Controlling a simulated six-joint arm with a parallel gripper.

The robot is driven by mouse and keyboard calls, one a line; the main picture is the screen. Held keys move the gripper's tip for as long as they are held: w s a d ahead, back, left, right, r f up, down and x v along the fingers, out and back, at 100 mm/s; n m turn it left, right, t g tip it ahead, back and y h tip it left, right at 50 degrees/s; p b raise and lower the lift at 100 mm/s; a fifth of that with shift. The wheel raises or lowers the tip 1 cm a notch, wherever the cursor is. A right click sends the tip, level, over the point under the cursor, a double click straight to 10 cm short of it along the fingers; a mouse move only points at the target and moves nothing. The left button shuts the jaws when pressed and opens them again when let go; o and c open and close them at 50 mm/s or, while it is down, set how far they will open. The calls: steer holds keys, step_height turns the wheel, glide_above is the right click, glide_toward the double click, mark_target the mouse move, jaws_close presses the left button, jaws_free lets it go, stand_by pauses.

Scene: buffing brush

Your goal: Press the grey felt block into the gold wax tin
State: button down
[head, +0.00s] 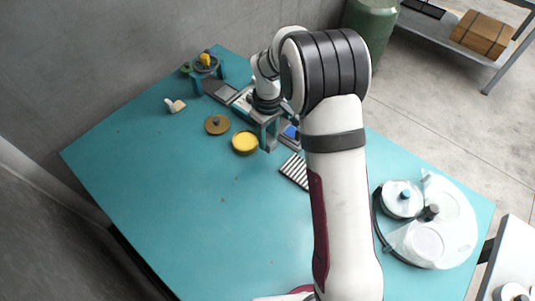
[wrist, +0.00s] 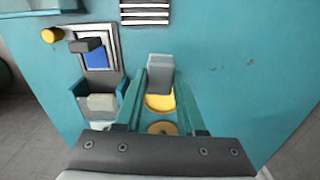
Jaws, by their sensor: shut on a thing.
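The grey felt block (wrist: 160,72) is between the fingertips of my gripper (wrist: 160,84) in the wrist view, and the gripper is shut on it. The gold wax tin (wrist: 160,102) shows just below the block in that view, partly covered by it. I cannot tell whether block and wax touch. In the head view the open tin (head: 245,143) shows its yellow wax, and my gripper (head: 268,143) is close at its right. The block cannot be made out there. A round brown lid (head: 217,125) lies left of the tin.
A striped rack (head: 295,172) lies right of the tin. Beside the gripper in the wrist view are a tray with a blue pad (wrist: 97,58) and a teal holder (wrist: 82,97). A small pale object (head: 175,105) lies far left. The table's left and front are clear.

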steer(key=w+a+r, duration=0.3)
steer(key=w+a, duration=0.2)
steer(key=a, duration=0.1)
steer(key=shift+w+a+f, duration=0.1)
steer(key=shift+w+f, duration=0.05)
steer(key=shift+f, duration=2.95)
steer(key=shift+f, duration=0.55)
step_height(320, 180, up, 7)
steer(key=shift+r, duration=0.1)
stand_by(0.3)
